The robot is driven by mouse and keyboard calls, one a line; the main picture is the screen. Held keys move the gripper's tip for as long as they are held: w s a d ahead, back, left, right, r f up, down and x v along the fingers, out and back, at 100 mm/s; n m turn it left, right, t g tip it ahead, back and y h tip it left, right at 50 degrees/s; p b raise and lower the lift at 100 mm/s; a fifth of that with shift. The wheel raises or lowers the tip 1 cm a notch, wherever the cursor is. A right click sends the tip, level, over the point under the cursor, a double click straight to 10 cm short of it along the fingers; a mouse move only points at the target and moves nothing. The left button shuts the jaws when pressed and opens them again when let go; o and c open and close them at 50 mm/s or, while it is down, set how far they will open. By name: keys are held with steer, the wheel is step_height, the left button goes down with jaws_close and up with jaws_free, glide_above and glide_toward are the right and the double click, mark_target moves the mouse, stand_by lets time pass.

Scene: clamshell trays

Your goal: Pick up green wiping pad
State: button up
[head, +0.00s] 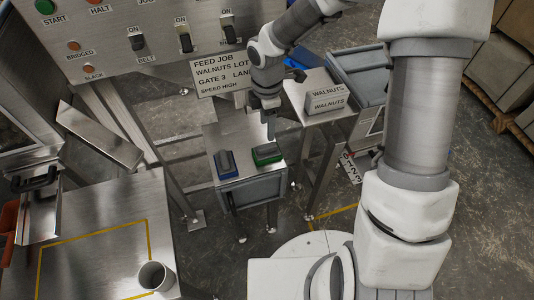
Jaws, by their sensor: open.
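The green wiping pad (267,156) lies on the right part of a small metal-topped stand (242,142). It has a dark grip on top and a green base. My gripper (270,128) points down above and just behind the pad. It is open and empty, with a visible gap between it and the pad. The gripper looks small here, and its far finger is partly hidden.
A similar blue pad (226,163) lies left of the green one. A sign panel (222,74) stands close behind my gripper. A box labelled walnuts (327,98) sits on a stand to the right. A cup (155,278) stands on the left table (95,215).

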mark_target(267, 146)
steer(key=f+b, duration=0.2)
steer(key=f, duration=0.7)
steer(key=shift+w+f+b, duration=0.15)
steer(key=shift+w+b, duration=0.05)
steer(key=shift+b, duration=0.1)
jaws_close()
